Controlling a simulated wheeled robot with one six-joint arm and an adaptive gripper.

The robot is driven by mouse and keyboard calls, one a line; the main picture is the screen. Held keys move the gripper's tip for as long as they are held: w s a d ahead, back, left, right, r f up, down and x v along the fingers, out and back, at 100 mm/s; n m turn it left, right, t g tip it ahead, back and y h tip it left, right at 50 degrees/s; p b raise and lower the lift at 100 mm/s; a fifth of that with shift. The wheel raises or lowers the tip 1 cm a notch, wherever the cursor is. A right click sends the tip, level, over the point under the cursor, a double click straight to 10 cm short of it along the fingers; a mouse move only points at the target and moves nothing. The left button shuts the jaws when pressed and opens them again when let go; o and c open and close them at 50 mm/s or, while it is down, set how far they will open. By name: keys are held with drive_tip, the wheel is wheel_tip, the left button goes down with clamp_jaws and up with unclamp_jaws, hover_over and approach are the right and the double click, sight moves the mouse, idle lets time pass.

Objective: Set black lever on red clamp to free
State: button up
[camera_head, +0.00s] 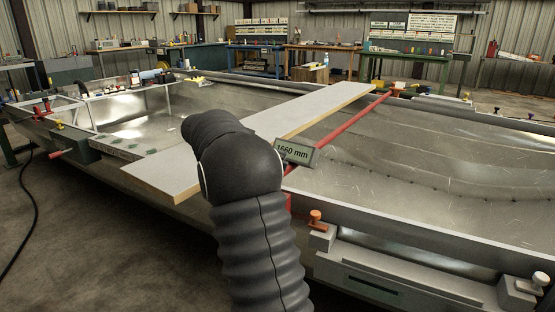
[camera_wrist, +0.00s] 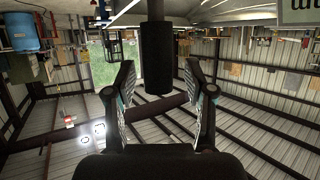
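The red clamp (camera_head: 343,122) is a long red bar lying across the hull, with a sign (camera_head: 296,152) reading "1660 mm" near its front end. My ribbed dark arm hides part of that front end and my gripper in the head view. In the wrist view my gripper (camera_wrist: 158,66) is open, with one finger on each side. A black cylindrical grip on a thin rod, apparently the black lever (camera_wrist: 156,50), shows between the fingers, with gaps on both sides. A corner of the sign shows upside down at the top right (camera_wrist: 299,11).
A pale plank (camera_head: 320,105) lies across the hull (camera_head: 440,150) beside the red bar. An orange knob (camera_head: 316,217) and a white knob (camera_head: 540,279) stand on the front fixture. A red-handled device (camera_head: 68,153) sits at the left edge. Workbenches stand behind.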

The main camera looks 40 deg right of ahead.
drive_tip(key=shift+a, duration=0.1)
drive_tip(key=v, duration=0.7)
drive_tip(key=shift+w, duration=0.15)
drive_tip(key=shift+a+r, duration=0.1)
drive_tip(key=s+a+f+n+t+y, duration=0.3)
drive_tip(key=s+a+f+n+t, duration=0.1)
drive_tip(key=s+a+n, duration=0.4)
drive_tip(key=s+a+f+n+t+y, duration=0.4)
drive_tip(key=s+a+n+t, duration=0.1)
drive_tip(key=s+a+n, duration=0.4)
drive_tip(key=s+a+f+n+t+y, duration=0.3)
drive_tip(key=s+a+f+n+t, duration=0.1)
drive_tip(key=s+a+n, duration=0.4)
drive_tip(key=shift+s+a+f+n+t+y, duration=0.35)
drive_tip(key=shift+s+t, duration=0.25)
drive_tip(key=shift+s, duration=0.2)
drive_tip(key=shift+c, duration=0.3)
